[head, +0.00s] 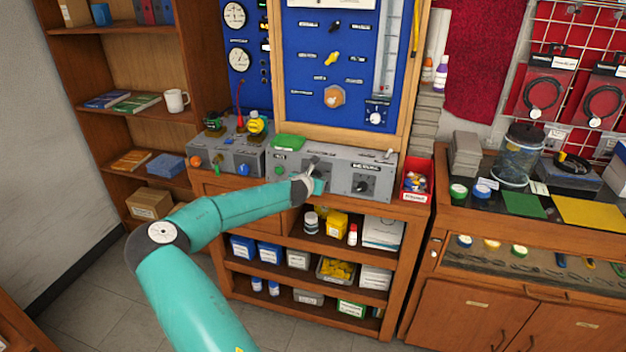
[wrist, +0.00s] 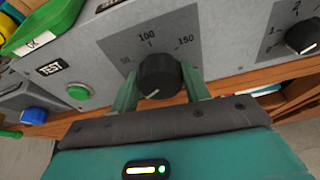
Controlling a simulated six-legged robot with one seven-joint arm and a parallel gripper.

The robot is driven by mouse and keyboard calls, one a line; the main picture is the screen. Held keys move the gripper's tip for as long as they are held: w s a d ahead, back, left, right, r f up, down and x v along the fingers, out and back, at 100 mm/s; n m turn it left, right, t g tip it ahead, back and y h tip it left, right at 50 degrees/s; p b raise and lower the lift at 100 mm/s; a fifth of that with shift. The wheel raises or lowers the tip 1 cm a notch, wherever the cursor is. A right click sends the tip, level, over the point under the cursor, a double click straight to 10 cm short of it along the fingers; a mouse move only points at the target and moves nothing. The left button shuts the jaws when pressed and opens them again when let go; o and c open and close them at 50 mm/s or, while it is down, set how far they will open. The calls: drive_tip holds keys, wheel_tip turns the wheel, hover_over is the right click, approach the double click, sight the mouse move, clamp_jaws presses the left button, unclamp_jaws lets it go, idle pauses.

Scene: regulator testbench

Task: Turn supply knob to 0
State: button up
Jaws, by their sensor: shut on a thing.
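The knob (wrist: 160,76) is black and round, on a grey dial plate with 50, 100 and 150 marked around it in the wrist view. A white line shows near its lower front. My gripper (wrist: 161,93) has one finger on each side of this knob and is shut on it. No supply label is readable in these frames. In the head view my gripper (head: 316,178) is at the front of the grey bench unit (head: 342,186), and the held knob is hidden behind it.
A second black knob (wrist: 302,36) is to the right on the same panel. A green TEST button (wrist: 79,92) and a blue knob (wrist: 34,115) are to the left. A green tray (wrist: 45,28) lies on top. A red bin (head: 416,182) stands right of the unit.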

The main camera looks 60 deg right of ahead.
drive_tip(key=shift+n, duration=0.3)
drive_tip(key=o, duration=1)
drive_tip(key=v, duration=1.4)
drive_tip(key=shift+f, duration=0.1)
